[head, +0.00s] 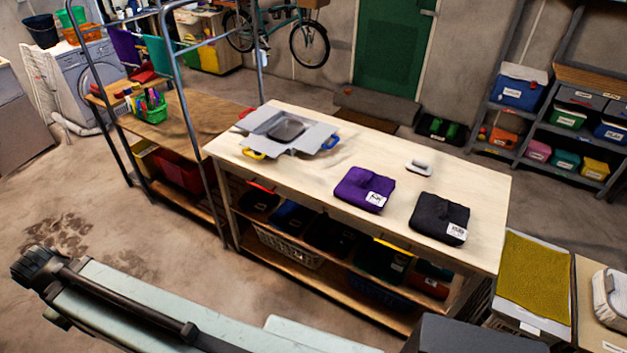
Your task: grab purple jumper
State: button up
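The purple jumper (365,189) lies folded in a flat, compact square on the pale wooden table (310,165), near the middle of its top. A white label with dark writing shows on its lower right corner. A black folded garment (440,217) with a similar white label lies to its right, apart from it, with bare wood between them. Nothing covers the purple jumper. I cannot make out my gripper in the head view.
Bins and a basket (290,248) fill the lower shelf. A metal-framed rack (185,80) adjoins the left end. Open floor (150,230) lies in front.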

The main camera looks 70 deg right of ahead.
aim_at(364, 188)
jog(key=u, duration=0.15)
jog(key=k, duration=0.9)
